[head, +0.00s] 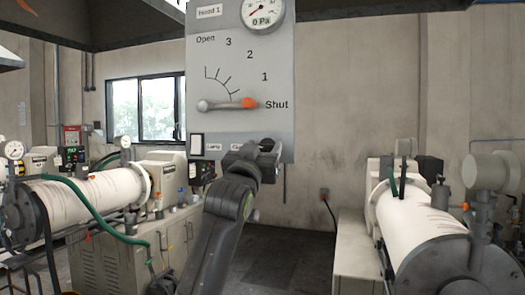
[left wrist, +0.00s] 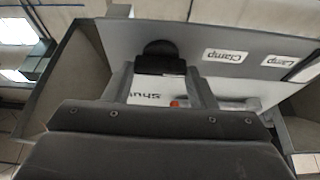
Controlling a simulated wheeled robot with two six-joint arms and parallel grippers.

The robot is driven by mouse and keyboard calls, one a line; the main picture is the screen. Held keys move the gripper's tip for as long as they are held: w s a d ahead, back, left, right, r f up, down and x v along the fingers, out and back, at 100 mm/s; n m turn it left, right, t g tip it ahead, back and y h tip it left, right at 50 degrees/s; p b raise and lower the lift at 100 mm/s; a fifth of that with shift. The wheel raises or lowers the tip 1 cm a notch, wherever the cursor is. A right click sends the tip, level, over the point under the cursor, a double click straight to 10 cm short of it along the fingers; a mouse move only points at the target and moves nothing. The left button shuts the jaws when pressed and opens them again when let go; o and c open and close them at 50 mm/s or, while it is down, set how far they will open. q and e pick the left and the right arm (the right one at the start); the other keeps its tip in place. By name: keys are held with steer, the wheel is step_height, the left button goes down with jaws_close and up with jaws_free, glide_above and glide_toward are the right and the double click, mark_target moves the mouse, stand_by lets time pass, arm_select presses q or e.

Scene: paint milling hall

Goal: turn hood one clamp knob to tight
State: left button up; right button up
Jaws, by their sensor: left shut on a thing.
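The grey hood one panel (head: 270,65) hangs in the upper middle of the head view, labelled "Hood 1". The dark clamp knob (head: 266,144) is at its lower right, largely hidden behind my gripper. My left gripper (head: 250,154) is at the panel's lower edge, with its arm rising from below. In the left wrist view, the black knob (left wrist: 160,62) sits between the two fingers of my left gripper (left wrist: 161,82), which is shut on it. Which way the knob points cannot be told. My right gripper is not in view.
Above the knob, a lever (head: 228,105) with an orange tip points to "Shut". A gauge (head: 264,14) reads 0 Pa. White cylindrical mills stand left (head: 95,197) and right (head: 415,220). Dark floor lies between.

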arm_select(q)
steer(key=shift+m, duration=0.3)
steer(key=m+g+h+b, duration=0.1)
steer(key=m, duration=0.2)
steer(key=m+g+h+b, duration=0.1)
steer(key=m+h, duration=0.1)
steer(key=m, duration=0.1)
steer(key=shift+a+m, duration=0.1)
steer(key=shift+m, duration=0.2)
steer(key=m+g, duration=0.1)
steer(key=m, duration=0.1)
steer(key=m+h, duration=0.1)
steer(key=m, duration=0.2)
steer(key=shift+g+b, duration=0.4)
steer(key=m+g, duration=0.1)
steer(key=m, duration=0.1)
steer(key=m+h, duration=0.1)
steer(key=m, duration=0.1)
steer(key=shift+a+r+g+p, duration=0.1)
steer(key=shift+r+g+p, duration=0.05)
steer(key=shift+g+p, duration=0.2)
steer(key=m+g+p, duration=0.1)
steer(key=m, duration=0.2)
steer(key=shift+m+g, duration=0.25)
steer(key=shift+m, duration=0.15)
steer(key=shift+m+g+y+p, duration=0.3)
steer(key=shift+m+g, duration=0.1)
steer(key=shift+m, duration=0.6)
